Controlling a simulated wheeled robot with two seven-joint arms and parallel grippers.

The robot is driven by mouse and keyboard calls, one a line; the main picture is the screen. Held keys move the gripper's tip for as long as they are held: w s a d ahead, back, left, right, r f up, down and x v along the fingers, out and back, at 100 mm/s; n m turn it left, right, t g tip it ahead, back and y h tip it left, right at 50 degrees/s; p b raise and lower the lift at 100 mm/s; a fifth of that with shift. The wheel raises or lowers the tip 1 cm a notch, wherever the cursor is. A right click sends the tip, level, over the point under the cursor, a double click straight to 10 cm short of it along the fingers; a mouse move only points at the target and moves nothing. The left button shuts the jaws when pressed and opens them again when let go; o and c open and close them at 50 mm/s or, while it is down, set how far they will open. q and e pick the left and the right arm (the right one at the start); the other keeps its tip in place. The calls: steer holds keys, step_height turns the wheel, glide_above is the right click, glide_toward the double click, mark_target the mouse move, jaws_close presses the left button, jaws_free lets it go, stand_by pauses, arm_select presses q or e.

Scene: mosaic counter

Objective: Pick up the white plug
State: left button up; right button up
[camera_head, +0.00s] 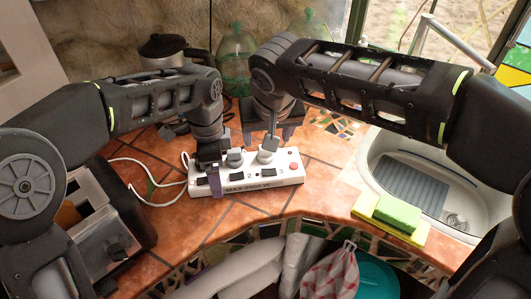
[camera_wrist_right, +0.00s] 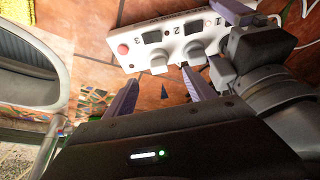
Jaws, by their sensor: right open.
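The white power strip (camera_head: 284,178) lies on the tiled counter, marked "MAX 2500 W". A white plug (camera_head: 267,155) stands in it near its right end, by number 3; it also shows in the right wrist view (camera_wrist_right: 158,63). A greyer plug (camera_head: 235,158) stands to its left. My right gripper (camera_head: 269,137) is open behind the white plug. In the right wrist view its fingertips (camera_wrist_right: 160,76) lie either side of the plug's near end, without visible contact. My left gripper (camera_head: 203,174) is at the strip's left end, a purple finger against its front; its grip is unclear.
A sink (camera_head: 370,172) and a green sponge (camera_head: 398,213) are at the right. A toaster (camera_head: 105,228) stands at the left. A pot (camera_head: 165,48) and a green glass jar (camera_head: 235,60) are at the back. A white cable (camera_head: 150,183) runs left from the strip.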

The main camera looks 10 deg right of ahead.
mark_target(266, 153)
steer(key=shift+x, duration=1.5)
steer(key=shift+f, duration=0.1)
steer(key=x, duration=0.5)
steer(key=shift+w, duration=0.1)
steer(key=shift+c, duration=0.3)
jaws_close()
